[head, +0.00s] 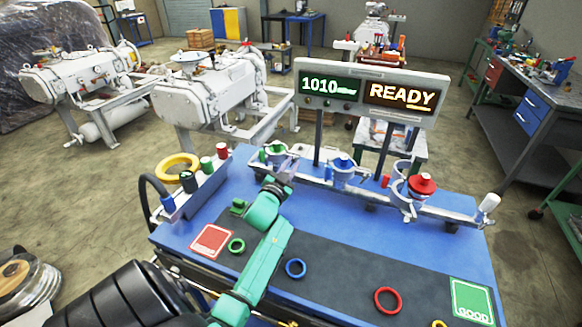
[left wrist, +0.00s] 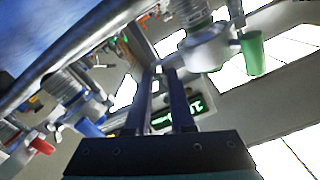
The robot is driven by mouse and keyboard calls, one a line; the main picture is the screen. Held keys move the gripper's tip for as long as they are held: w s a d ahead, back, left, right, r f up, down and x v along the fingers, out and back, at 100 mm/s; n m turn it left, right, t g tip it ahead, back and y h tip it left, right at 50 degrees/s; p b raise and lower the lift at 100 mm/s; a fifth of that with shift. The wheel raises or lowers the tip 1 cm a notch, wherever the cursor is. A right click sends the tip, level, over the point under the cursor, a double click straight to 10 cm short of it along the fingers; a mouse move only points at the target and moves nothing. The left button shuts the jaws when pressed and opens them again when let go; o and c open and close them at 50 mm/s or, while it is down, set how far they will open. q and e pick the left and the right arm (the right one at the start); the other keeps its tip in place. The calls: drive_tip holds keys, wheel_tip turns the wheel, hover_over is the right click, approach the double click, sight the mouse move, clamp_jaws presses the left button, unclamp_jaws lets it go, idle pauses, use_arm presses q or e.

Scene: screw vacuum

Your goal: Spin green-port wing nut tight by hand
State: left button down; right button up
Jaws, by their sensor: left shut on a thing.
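The green port (head: 275,147) stands at the left end of the metal manifold, with a pale clamp around it. My left gripper (head: 287,175) reaches up to this clamp from the front. In the left wrist view the two dark fingers (left wrist: 168,72) end at the pale clamp (left wrist: 205,46), with a green handle (left wrist: 252,54) to its right. The fingers are shut on a small part at the clamp, apparently the wing nut, which they mostly hide. How tight it sits cannot be seen. My right gripper is not in view.
The blue port (head: 343,165) and red port (head: 421,186) stand farther right on the manifold. A display (head: 371,91) above reads 1010 mbar and READY. A grey tray (head: 205,190) with coloured caps is at left. Coloured rings (head: 387,300) lie on the dark mat in front.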

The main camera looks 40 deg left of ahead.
use_arm(q)
drive_tip(key=shift+m, duration=0.6)
drive_tip(key=c, duration=1)
unclamp_jaws()
drive_tip(key=b+v, duration=0.1)
drive_tip(key=v, duration=1.3)
drive_tip(key=shift+s+b, duration=0.25)
drive_tip(key=shift+b, duration=0.15)
drive_tip(key=shift+d, duration=0.15)
